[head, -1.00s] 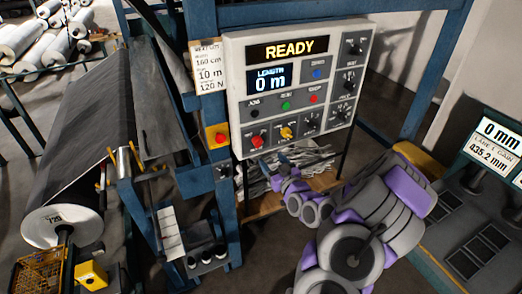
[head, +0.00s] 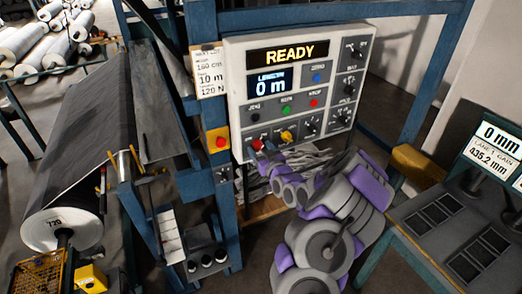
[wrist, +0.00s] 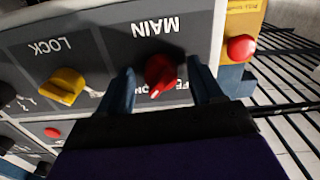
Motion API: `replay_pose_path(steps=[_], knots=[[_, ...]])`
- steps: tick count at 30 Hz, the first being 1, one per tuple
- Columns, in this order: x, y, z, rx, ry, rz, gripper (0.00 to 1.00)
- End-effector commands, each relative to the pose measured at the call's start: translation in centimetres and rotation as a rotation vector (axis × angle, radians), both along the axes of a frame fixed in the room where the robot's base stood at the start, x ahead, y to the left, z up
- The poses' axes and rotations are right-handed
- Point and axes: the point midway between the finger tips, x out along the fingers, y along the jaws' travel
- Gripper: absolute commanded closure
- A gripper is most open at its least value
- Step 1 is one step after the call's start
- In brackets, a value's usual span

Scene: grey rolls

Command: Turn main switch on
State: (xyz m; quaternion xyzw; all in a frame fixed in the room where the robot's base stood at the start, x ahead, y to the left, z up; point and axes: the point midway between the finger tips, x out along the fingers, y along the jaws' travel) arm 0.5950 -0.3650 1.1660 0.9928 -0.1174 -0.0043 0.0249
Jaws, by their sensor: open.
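The main switch is a red rotary knob (wrist: 159,72) under an upside-down MAIN label in the wrist view. It also shows small at the lower left of the control panel in the head view (head: 256,143). A pale mark on the knob points toward the OFF/ON lettering, which is partly hidden; I cannot tell its setting. My gripper (wrist: 161,76) is open, with one blue-grey finger on each side of the knob. Contact is not clear. In the head view my gripper (head: 263,150) is at the panel's lower left, partly covering the switch area.
A yellow LOCK knob (wrist: 63,86) sits beside the main switch. A red button on a yellow box (head: 218,140) is left of the panel. The panel's display (head: 290,54) reads READY. Blue frame posts (head: 203,60) stand close by.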

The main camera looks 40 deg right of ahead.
Motion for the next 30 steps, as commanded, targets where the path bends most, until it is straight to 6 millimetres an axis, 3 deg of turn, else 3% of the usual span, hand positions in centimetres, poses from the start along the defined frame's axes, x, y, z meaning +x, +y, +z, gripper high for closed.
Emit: replay_pose_path(steps=[7,24,30], knots=[[0.03,-0.03,0.02,0.0,-0.001,0.0,0.35],[0.01,-0.04,0.04,0.0,-0.001,-0.001,0.89],[0.01,-0.05,-0.1,0.036,-0.011,0.0,0.9]])
